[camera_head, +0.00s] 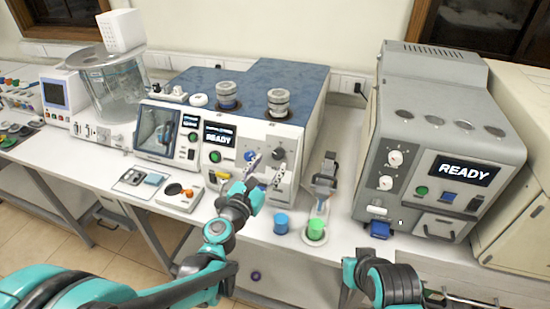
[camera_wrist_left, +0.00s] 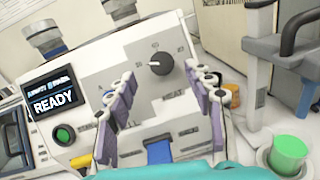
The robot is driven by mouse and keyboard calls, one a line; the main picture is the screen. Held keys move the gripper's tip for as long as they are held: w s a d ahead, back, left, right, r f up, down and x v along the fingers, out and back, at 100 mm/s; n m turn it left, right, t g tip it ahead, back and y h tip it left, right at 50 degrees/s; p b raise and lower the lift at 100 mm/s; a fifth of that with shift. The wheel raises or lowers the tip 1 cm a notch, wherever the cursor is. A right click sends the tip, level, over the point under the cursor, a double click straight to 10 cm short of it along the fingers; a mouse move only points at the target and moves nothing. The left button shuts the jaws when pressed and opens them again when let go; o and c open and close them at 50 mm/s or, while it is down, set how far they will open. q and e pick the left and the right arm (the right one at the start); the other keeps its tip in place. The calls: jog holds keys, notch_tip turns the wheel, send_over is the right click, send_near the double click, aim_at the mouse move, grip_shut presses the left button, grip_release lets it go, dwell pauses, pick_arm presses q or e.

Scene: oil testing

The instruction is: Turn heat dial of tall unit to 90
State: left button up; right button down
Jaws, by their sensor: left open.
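The heat dial (camera_wrist_left: 161,64) is a round black knob on the pale front panel of the tall unit (camera_wrist_left: 136,40), with numbers around it and lettering below. My left gripper (camera_wrist_left: 163,88) is open, its two purple-padded fingers spread to either side below the dial, with nothing between them. The dial looks clear of both fingertips. In the head view the left gripper (camera_head: 266,173) is in front of the right end of the blue-topped machine (camera_head: 262,82) and partly covers its panel. Part of my right arm (camera_head: 388,283) shows at the bottom; its gripper is not visible.
A large grey unit (camera_head: 440,115) with two white dials stands to the right. A READY screen (camera_wrist_left: 53,97) is left of the dial.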

aim_at(277, 155)
pick_arm(q)
jog(key=x, duration=0.5)
jog(key=shift+s+b, duration=0.1)
jog(key=shift+b, duration=0.2)
jog(key=c, duration=1.2)
jog(key=shift+o, duration=0.2)
